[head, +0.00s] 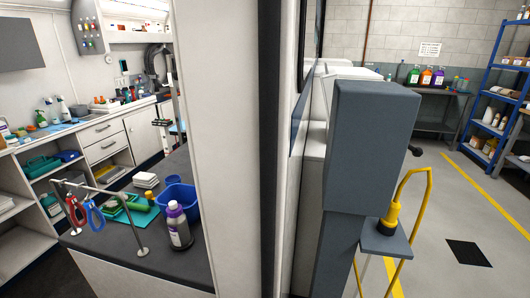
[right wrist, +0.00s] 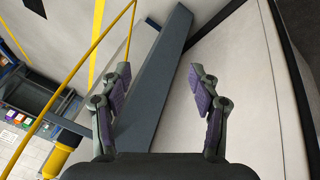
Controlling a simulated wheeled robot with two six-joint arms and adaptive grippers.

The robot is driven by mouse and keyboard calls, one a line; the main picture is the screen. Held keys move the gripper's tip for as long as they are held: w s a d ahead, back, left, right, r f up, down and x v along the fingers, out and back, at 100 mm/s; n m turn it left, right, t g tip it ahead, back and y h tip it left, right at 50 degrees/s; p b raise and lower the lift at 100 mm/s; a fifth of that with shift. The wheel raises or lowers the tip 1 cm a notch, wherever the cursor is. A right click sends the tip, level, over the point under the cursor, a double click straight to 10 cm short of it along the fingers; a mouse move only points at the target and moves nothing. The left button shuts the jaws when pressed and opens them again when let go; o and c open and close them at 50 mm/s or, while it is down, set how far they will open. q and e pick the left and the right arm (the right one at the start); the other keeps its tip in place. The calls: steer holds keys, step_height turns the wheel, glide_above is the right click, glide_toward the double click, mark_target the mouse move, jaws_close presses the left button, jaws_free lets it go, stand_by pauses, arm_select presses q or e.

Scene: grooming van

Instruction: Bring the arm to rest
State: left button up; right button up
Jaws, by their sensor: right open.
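My right gripper (right wrist: 159,75) shows in the right wrist view with its two fingers spread wide and nothing between them. Beyond the fingers are a grey post and the pale side of the van, seen tilted; I cannot tell how far off they are. Neither gripper shows in the head view, and my left gripper is in no view.
Inside, a dark counter (head: 128,255) holds a blue tub (head: 180,198) and a bottle (head: 178,228). Blue shelving (head: 492,95) stands right; floor there is open.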

steer(key=s+a+m+g+y, duration=0.1)
steer(key=s+a+m, duration=0.2)
steer(key=s, duration=0.1)
step_height(320, 180, down, 23)
steer(key=s+d+g+p, duration=0.2)
steer(key=d+p, duration=0.1)
steer(key=p, duration=0.1)
arm_select(q)
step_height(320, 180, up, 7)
steer(key=p, duration=0.3)
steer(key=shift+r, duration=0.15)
arm_select(e)
steer(key=s+f, duration=0.6)
steer(key=s, duration=0.3)
steer(key=s+d+f, duration=0.1)
steer(key=s+f, duration=0.5)
steer(key=s, duration=0.3)
steer(key=shift+s+f+g, duration=0.3)
steer(key=shift+s+g, duration=0.1)
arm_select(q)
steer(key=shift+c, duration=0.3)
arm_select(e)
steer(key=shift+c, duration=0.2)
